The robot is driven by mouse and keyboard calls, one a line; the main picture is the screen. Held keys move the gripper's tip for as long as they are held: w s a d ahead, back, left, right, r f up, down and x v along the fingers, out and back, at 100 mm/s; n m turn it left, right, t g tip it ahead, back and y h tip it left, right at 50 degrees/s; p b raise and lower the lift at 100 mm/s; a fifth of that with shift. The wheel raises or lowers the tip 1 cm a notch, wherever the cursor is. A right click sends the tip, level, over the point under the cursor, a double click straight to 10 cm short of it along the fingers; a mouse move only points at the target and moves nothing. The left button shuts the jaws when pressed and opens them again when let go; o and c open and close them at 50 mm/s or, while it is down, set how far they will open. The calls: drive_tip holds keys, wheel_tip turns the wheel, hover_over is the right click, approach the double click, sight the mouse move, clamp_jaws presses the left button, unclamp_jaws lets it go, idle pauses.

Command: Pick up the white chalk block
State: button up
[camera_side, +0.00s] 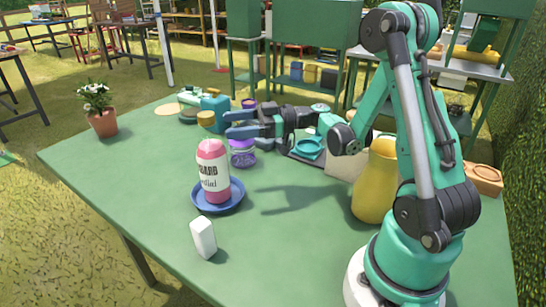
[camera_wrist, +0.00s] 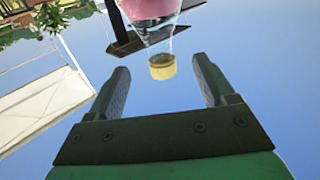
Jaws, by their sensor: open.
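The white chalk block (camera_side: 203,238) stands upright on the green table near its front edge, in front of the blue saucer. It is not recognisable in the wrist view. My gripper (camera_side: 230,123) is above the table, well behind the block, with its blue-grey fingers pointing left. In the wrist view my gripper (camera_wrist: 162,66) has its two fingers wide apart and holds nothing. A pink and clear thing with a yellow end (camera_wrist: 163,67) shows beyond the fingers; I cannot tell how far off it is.
A pink labelled bottle (camera_side: 212,165) stands on the blue saucer (camera_side: 232,204), between gripper and block. A purple jar (camera_side: 243,153) is close below my gripper. A yellow vase (camera_side: 376,180) stands right, a potted plant (camera_side: 103,122) far left. The table's front left is clear.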

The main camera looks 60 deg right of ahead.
drive_tip(key=shift+r, duration=0.1)
wheel_tip(320, 180, up, 11)
drive_tip(key=n+g, duration=0.7)
drive_tip(key=g, duration=0.3)
hover_over(204, 221)
drive_tip(key=s+d, duration=0.1)
drive_tip(key=d, duration=0.4)
drive_tip(key=shift+h, duration=0.4)
drive_tip(key=f, duration=1.8)
drive_tip(key=shift+w+a+f, duration=0.15)
drive_tip(key=shift+a+f, duration=0.05)
drive_tip(key=shift+f, duration=0.05)
drive_tip(key=x, duration=0.5)
